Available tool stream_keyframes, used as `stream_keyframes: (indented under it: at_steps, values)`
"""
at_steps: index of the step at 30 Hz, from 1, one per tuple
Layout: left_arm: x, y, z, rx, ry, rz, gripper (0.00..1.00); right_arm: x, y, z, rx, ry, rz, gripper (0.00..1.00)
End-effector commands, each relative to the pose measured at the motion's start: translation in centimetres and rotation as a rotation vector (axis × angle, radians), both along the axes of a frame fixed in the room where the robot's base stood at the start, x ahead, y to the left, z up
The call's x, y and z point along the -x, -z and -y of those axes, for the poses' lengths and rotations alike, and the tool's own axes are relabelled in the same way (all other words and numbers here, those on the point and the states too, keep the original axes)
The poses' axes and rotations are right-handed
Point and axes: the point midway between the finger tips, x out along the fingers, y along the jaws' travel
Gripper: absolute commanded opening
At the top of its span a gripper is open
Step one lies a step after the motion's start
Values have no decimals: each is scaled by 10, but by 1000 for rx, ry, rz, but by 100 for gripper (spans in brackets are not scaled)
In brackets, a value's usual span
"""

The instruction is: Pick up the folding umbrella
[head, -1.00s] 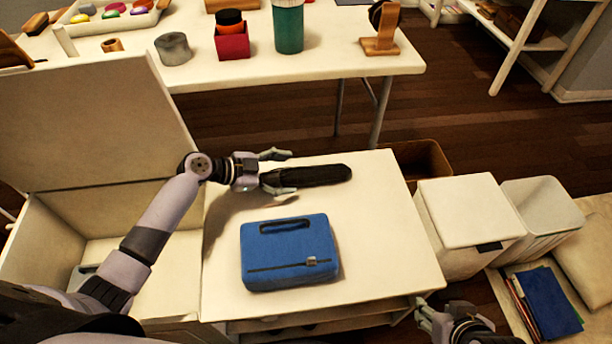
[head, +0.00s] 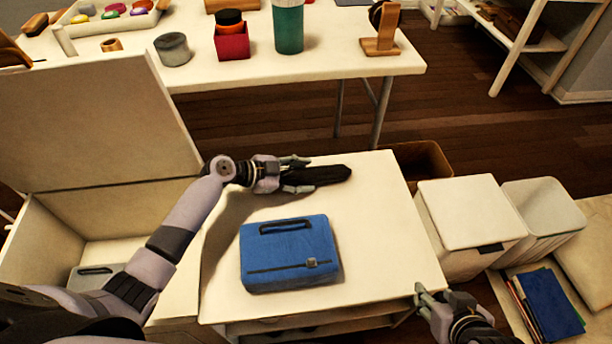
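The folding umbrella (head: 328,175) is black and lies flat on the white cabinet top in the head view, near its back edge. Its right end shows. Its left end is hidden by my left gripper. My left gripper (head: 306,174) has one finger along the far side of the umbrella and one along the near side, and it looks closed on it. The umbrella still appears to rest on the top. My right gripper (head: 419,298) is at the cabinet's front right corner, empty, with its fingers apart.
A blue case (head: 289,254) lies on the cabinet top (head: 375,250) in front of the umbrella. An open-lidded box (head: 95,130) stands at left. A table (head: 320,66) with several items is behind. A white bin (head: 468,212) and a brown box (head: 418,158) stand to the right.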

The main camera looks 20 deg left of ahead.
Motion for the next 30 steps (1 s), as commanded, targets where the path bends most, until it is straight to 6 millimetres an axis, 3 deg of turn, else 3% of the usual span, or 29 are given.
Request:
stream_keyframes:
  at_steps: [19,30]
  values:
    - [0,0,0,0,1,-1,3,0,0,0,0,0,-1,40]
    - [0,-5,0,0,0,2,3,3,0,1,3,0,-15,40]
